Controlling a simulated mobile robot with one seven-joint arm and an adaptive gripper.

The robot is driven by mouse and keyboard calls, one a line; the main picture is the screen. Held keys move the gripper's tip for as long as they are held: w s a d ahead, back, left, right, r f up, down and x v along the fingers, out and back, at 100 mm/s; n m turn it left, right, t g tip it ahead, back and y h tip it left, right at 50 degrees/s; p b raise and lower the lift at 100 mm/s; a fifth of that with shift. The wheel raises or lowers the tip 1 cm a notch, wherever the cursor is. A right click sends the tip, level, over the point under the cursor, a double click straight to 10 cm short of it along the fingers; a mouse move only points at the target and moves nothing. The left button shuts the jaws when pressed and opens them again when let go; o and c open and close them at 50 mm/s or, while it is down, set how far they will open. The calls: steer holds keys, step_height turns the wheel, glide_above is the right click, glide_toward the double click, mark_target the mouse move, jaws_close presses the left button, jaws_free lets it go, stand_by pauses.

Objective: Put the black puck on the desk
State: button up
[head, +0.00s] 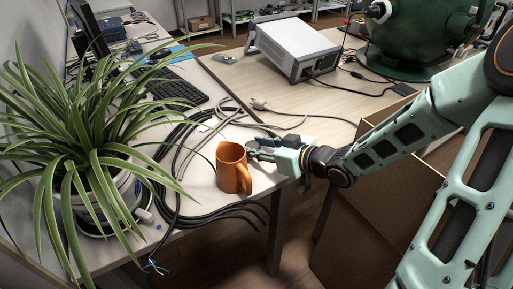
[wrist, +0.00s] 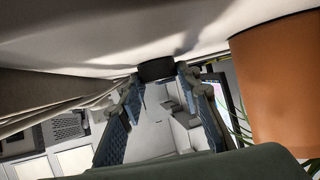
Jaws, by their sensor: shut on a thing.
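The black puck (wrist: 157,70) sits between the fingertips of my gripper (wrist: 158,80) in the wrist view. My gripper is shut on it, close to the pale desk surface; I cannot tell whether the puck touches it. In the head view my gripper (head: 254,149) is low over the front right part of the white desk (head: 196,232), just right of an orange mug (head: 231,167). The puck cannot be made out in the head view. The mug also shows large at the right of the wrist view (wrist: 283,85).
Black cables (head: 177,170) lie left of and in front of the mug. A potted spider plant (head: 95,150) overhangs the left side. A keyboard (head: 172,88) lies behind. A wooden table with a white instrument (head: 297,47) stands behind right. Cardboard (head: 375,215) is below my arm.

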steer(key=shift+f, duration=0.15)
steer(key=o, duration=1.1)
steer(key=shift+s+d+r, duration=0.15)
steer(key=shift+d+r, duration=0.15)
steer(key=shift+r, duration=0.1)
steer(key=p+v, duration=0.5)
steer(key=v, duration=0.5)
steer(key=shift+s+d+r, duration=0.15)
steer(key=shift+s+d, duration=0.3)
